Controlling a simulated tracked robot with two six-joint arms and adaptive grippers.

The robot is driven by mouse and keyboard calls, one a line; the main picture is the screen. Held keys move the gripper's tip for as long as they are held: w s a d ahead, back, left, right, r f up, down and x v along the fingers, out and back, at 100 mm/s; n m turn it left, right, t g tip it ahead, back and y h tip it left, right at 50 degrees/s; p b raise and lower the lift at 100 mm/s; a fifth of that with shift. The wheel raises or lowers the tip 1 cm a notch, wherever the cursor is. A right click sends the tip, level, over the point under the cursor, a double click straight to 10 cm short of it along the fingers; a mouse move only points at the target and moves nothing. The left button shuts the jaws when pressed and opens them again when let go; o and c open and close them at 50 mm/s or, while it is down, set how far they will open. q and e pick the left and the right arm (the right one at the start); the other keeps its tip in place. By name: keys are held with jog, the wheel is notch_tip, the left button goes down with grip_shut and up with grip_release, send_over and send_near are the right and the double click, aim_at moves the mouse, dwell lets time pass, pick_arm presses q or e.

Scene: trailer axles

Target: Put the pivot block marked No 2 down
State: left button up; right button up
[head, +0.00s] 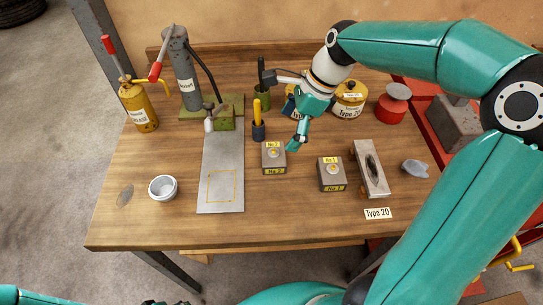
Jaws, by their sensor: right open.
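The pivot block marked No 2 (273,162) is a grey-brown block with yellow labels and a round yellow-centred top. It sits upright on the wooden bench, just right of a grey metal plate (222,160). A yellow outlined rectangle is marked on the near part of the plate, and nothing lies inside it. My right gripper (296,141) is open and points down at the upper right of the No 2 block; I cannot tell whether it touches it. A similar block (332,180) stands to the right. My left gripper is not clearly in view.
A white cup (163,187) stands left of the plate. A yellow gas torch (138,108) and a grey press (184,75) stand at the back left. The front bench strip is clear.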

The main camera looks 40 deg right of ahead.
aim_at(275, 150)
jog(key=x, duration=1)
jog(key=shift+d+f, duration=0.1)
jog(key=shift+f, duration=0.1)
jog(key=shift+w, duration=0.1)
jog(key=c, duration=1.6)
jog(key=shift+r, duration=0.15)
